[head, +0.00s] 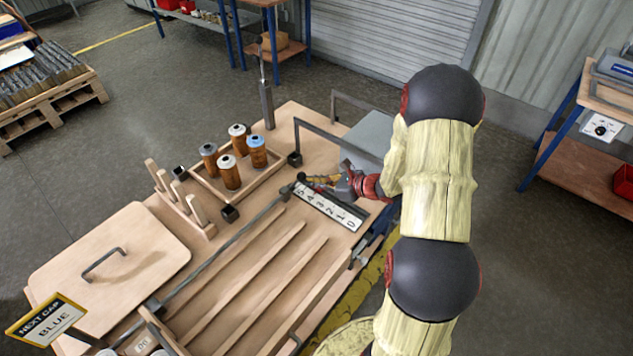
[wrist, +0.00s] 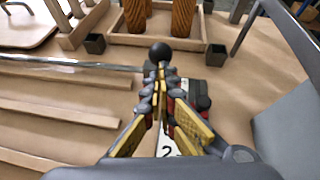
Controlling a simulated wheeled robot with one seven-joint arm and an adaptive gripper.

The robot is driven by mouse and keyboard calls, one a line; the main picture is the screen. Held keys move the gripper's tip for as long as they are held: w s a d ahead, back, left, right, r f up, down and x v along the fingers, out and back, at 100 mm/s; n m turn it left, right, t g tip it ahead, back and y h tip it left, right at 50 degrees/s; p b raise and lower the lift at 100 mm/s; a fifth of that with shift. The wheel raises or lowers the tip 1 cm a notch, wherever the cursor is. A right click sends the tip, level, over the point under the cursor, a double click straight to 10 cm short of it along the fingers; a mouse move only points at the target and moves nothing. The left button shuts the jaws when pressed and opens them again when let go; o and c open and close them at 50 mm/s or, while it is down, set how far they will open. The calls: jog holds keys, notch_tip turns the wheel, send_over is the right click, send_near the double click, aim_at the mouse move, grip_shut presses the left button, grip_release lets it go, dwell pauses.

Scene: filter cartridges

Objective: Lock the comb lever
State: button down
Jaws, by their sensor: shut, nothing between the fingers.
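A long grey bar (head: 225,244) runs diagonally over the wooden bench, beside the slatted channels, and ends near a black ball knob (head: 301,176) by the numbered strip (head: 330,205). I take this to be the comb lever, but cannot be sure. In the wrist view the bar (wrist: 70,64) comes in from the left and the black ball (wrist: 160,52) sits just beyond my fingertips. My gripper (head: 312,179) is shut and empty, its tips at or very near the ball; contact is unclear. In the wrist view the fingers (wrist: 161,72) meet, partly covering the strip.
A tray (head: 275,175) of several orange cartridges (head: 229,173) stands behind the knob. An upright post (head: 266,100) with a black knob rises at the back. Left are wooden pegs (head: 197,210), a handled lid (head: 110,265) and a "NEXT CAP BLUE" sign (head: 47,320). Grey metal frames (head: 335,138) stand right.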

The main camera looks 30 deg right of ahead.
aim_at(302, 173)
jog(key=w+r+g+p, duration=0.1)
jog(key=p, duration=0.3)
jog(key=w+a+r+g+h+p, duration=0.1)
jog(key=w+r+g+p, duration=0.1)
jog(key=p, duration=0.3)
jog(key=shift+w+a+r, duration=0.1)
jog(key=shift+a+r, duration=0.05)
jog(key=shift+r, duration=0.1)
jog(key=w+g+p, duration=0.1)
jog(key=p, duration=0.2)
jog(key=w+r+g+h+p, duration=0.1)
jog(key=p, duration=0.3)
jog(key=w+a+p, duration=0.1)
jog(key=p, duration=0.3)
jog(key=shift+r+g, duration=0.25)
jog(key=shift+g, duration=0.15)
jog(key=w+a+g+h+p, duration=0.1)
jog(key=w+p, duration=0.4)
jog(key=p, duration=0.5)
jog(key=shift+w+a+f+m+g+p, duration=0.15)
jog(key=shift+w+a+m+g+p, duration=0.2)
jog(key=shift+a, duration=0.2)
jog(key=shift+w, duration=0.1)
